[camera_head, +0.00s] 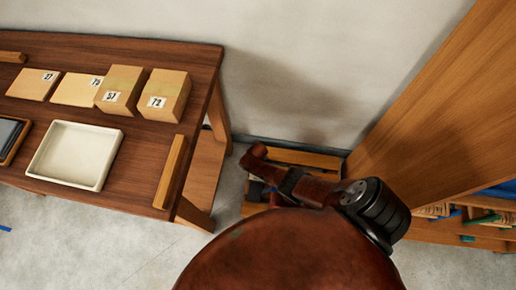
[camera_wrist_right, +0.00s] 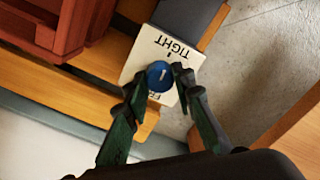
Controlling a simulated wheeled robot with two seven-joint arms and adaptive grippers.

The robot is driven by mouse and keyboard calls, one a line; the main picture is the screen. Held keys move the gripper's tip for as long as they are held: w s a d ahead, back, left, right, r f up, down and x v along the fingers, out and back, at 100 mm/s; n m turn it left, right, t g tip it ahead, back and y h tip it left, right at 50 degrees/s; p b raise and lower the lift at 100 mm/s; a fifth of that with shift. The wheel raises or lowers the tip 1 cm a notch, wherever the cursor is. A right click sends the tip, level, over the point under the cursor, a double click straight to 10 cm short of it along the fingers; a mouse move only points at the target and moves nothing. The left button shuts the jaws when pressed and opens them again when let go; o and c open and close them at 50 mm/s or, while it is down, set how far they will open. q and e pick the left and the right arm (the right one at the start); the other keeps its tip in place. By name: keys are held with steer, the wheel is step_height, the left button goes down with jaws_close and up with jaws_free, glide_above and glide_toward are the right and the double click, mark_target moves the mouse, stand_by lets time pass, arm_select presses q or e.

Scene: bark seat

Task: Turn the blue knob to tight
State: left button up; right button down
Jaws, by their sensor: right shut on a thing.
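The blue knob (camera_wrist_right: 158,76) sits on a white plate (camera_wrist_right: 140,62) in the right wrist view. The plate reads TIGHT, upside down, at its far end, with a short dark mark beside the word; lettering at the near end is partly hidden. A short pale line shows on the knob, but I cannot tell which end of it is the pointer. My right gripper (camera_wrist_right: 155,88) is shut on the knob, one finger on each side. In the head view my right arm hides the knob and the gripper. My left gripper is not in view.
A dark wooden bench (camera_head: 130,55) at left holds numbered blocks (camera_head: 166,92) and a white tray (camera_head: 60,178). A tall wooden panel (camera_head: 450,90) stands at right, above a shelf with coloured items. Bare floor (camera_head: 120,245) lies in front of the bench.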

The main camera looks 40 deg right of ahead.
steer(key=shift+a+m, duration=0.15)
steer(key=shift+m, duration=0.25)
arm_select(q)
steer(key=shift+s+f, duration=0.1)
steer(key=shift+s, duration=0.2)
arm_select(e)
steer(key=shift+m, duration=0.3)
steer(key=c, duration=1.6)
jaws_free()
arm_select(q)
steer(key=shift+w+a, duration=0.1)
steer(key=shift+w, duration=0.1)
arm_select(e)
steer(key=shift+r, duration=0.8)
step_height(320, 180, up, 10)
steer(key=shift+r, duration=0.25)
